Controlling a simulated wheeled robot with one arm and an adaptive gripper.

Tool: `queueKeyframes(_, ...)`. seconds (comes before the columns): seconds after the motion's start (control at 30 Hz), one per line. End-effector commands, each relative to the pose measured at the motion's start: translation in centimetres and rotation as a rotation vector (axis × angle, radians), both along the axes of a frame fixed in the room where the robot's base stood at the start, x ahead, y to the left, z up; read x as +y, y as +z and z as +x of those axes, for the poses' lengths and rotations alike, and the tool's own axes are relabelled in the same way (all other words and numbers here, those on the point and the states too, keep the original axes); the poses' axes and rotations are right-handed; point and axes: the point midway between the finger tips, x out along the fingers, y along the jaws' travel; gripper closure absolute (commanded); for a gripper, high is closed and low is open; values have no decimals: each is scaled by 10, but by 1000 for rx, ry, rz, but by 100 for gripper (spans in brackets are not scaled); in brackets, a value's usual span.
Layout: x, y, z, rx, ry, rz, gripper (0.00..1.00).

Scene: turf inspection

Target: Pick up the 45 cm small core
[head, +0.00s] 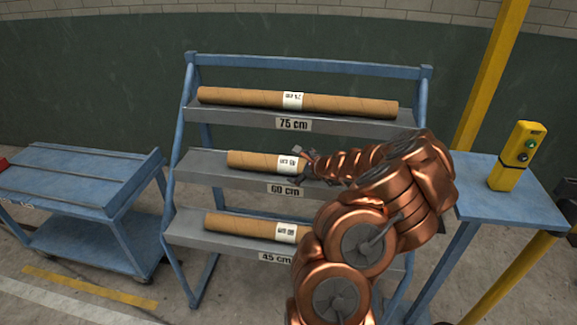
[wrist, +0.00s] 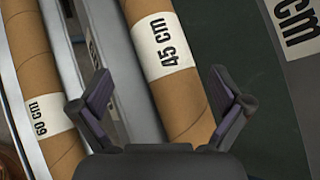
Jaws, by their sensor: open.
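The 45 cm core (head: 248,160) is a brown cardboard tube with a white label, lying on the middle shelf above the 60 cm plate (head: 284,189). Its right part is hidden by my arm. In the wrist view the core (wrist: 184,115) runs between my fingers, its label reading 45 cm. My gripper (head: 304,164) is at the core near its label, and in the wrist view my gripper (wrist: 160,78) is open with a finger on either side. I cannot tell whether the fingers reach down around it. Another tube (wrist: 42,95), labelled 60 cm, lies left of the fingers.
A long tube (head: 345,105) lies on the top shelf above my gripper. Another tube (head: 240,226) lies on the bottom shelf, marked 45 cm. A blue cart (head: 80,180) stands left. A blue table (head: 500,200) with a yellow button box (head: 518,156) stands right.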

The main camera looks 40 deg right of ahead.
Motion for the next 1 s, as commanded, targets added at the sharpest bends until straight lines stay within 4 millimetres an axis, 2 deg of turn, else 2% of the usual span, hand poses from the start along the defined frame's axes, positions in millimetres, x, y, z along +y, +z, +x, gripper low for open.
queueKeyframes(0.4, -8, -18, 36, 0, 3, -1, 0)
queueKeyframes(0.8, -8, -21, 42, -1, 3, -1, 0)
queueKeyframes(1.0, -8, -22, 41, -1, 3, -1, 20)
